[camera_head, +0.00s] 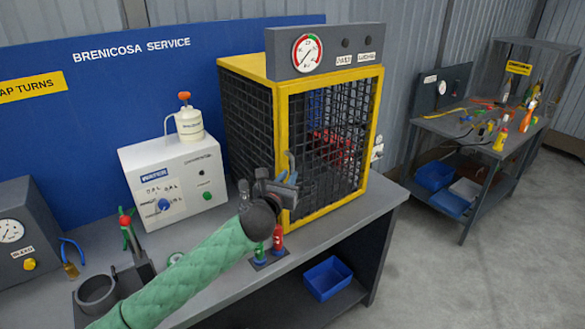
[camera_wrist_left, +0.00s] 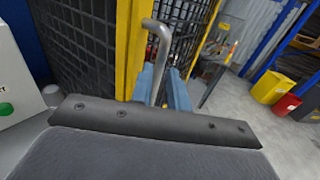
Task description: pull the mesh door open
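The mesh door (camera_head: 325,150) is the black-mesh, yellow-framed front of a cage on the bench. It looks flush with the cage front. A grey bent handle (camera_head: 291,163) is at its left edge; in the wrist view the handle (camera_wrist_left: 162,45) stands beside a yellow post. My left gripper (camera_head: 284,190) is at this handle, with its blue fingers (camera_wrist_left: 164,88) apart and the handle overlapping them in the wrist view. Whether they clamp the handle is unclear. My right gripper is out of view.
A white box (camera_head: 175,180) with a bottle on top stands left of the cage. Small red and green fittings (camera_head: 277,240) sit below the gripper. A blue bin (camera_head: 328,278) is on the shelf underneath. The floor right of the bench is open, up to another cluttered table (camera_head: 450,128).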

